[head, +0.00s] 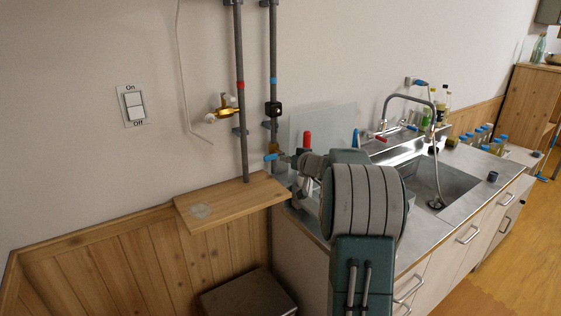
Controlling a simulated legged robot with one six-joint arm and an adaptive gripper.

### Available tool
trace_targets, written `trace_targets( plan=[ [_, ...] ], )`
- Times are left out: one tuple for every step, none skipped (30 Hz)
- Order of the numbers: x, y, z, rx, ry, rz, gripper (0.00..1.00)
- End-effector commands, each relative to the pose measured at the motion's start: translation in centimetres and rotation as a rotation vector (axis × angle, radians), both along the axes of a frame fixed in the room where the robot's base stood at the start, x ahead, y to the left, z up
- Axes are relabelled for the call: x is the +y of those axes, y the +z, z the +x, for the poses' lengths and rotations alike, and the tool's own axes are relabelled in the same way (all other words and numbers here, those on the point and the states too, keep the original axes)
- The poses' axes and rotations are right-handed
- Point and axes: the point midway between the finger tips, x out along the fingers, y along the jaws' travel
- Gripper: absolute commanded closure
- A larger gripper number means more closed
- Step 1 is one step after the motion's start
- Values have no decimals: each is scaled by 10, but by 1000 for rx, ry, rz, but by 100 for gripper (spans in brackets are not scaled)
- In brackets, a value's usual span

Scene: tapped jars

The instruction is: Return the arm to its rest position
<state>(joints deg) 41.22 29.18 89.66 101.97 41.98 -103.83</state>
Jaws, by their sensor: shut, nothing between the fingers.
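My arm, in teal and grey, rises from the bottom of the head view and bends over the near left end of the counter. My gripper (298,190) shows only partly at the left of the arm, small and largely hidden behind its links. It is shut, and I see nothing held in it. It is close to the pipe with the blue-handled tap (272,157); I cannot tell whether they touch.
A wooden shelf (235,205) juts from the wall left of my arm. Vertical pipes (240,100) carry a brass valve (228,104). The counter has a sink (440,185) with a faucet (408,98). Several blue-capped jars (478,135) stand farther right. A dark box (248,295) is below.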

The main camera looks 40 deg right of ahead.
Motion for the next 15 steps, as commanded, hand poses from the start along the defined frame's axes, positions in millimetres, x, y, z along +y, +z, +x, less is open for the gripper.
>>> trace_targets(
  plan=[
    [0, 0, 0, 0, 0, -1, 100],
    [1, 0, 0, 0, 0, -1, 100],
    [3, 1, 0, 0, 0, -3, 100],
    [5, 2, 0, 0, 0, -5, 100],
    [6, 2, 0, 0, 0, -6, 100],
    [7, 2, 0, 0, 1, -7, 100],
    [7, 3, 0, 0, 1, -8, 100],
    [9, 3, 0, 0, 1, -9, 100],
    [10, 4, 0, -1, 0, -10, 100],
    [11, 4, 0, 0, 2, -11, 100],
    [13, 5, 0, 1, 5, -10, 100],
    [19, 7, 0, 5, 14, -7, 100],
    [25, 10, -1, 10, 26, -4, 100],
    [35, 13, -1, 18, 43, 0, 100],
    [52, 18, -3, 36, 72, 8, 100]
  ],
)
